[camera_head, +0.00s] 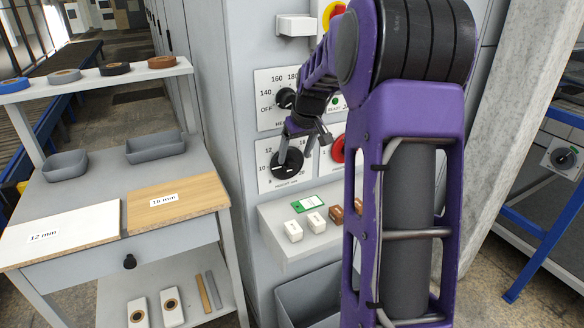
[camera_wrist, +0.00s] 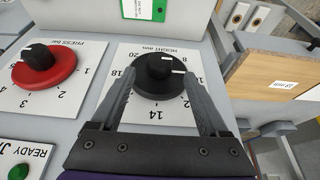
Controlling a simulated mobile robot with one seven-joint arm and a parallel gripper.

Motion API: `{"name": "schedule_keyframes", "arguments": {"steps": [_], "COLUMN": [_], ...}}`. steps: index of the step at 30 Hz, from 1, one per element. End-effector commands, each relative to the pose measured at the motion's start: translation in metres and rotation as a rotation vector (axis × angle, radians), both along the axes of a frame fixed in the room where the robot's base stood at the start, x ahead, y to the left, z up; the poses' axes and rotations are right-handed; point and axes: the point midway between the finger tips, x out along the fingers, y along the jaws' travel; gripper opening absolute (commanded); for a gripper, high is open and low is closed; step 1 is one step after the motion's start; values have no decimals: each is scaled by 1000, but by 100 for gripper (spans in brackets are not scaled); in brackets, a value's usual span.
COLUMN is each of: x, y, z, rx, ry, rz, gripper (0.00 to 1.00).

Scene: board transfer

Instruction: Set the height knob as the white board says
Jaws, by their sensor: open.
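The white board (camera_head: 62,236) lies on the left of the bench top in the head view, with a label reading 12 mm. The black height knob (camera_head: 284,168) is on the lower dial plate of the grey cabinet. In the wrist view the height knob (camera_wrist: 160,76) appears upside down, and its white mark points right, towards the low-number side; the exact value is unclear. My gripper (camera_head: 297,152) is at the knob. In the wrist view the open fingers of my gripper (camera_wrist: 159,82) stand on either side of it; contact is unclear.
A red pressure knob (camera_wrist: 44,68) sits beside the height dial. A wooden board (camera_head: 165,205) labelled 18 mm lies beside the white one. A ledge below the dials (camera_head: 273,222) holds several small blocks and a green-edged card (camera_head: 309,204).

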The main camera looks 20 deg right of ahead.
Motion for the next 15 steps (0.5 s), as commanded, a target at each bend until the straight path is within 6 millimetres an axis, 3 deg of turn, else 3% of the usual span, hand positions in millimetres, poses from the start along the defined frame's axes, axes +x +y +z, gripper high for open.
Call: {"name": "schedule_keyframes", "arguments": {"steps": [6,15], "x": [14,21], "y": [0,0], "z": [-35,-49], "rx": [0,-1], "ry": [1,-1], "rz": [0,0], "gripper": [78,78]}}
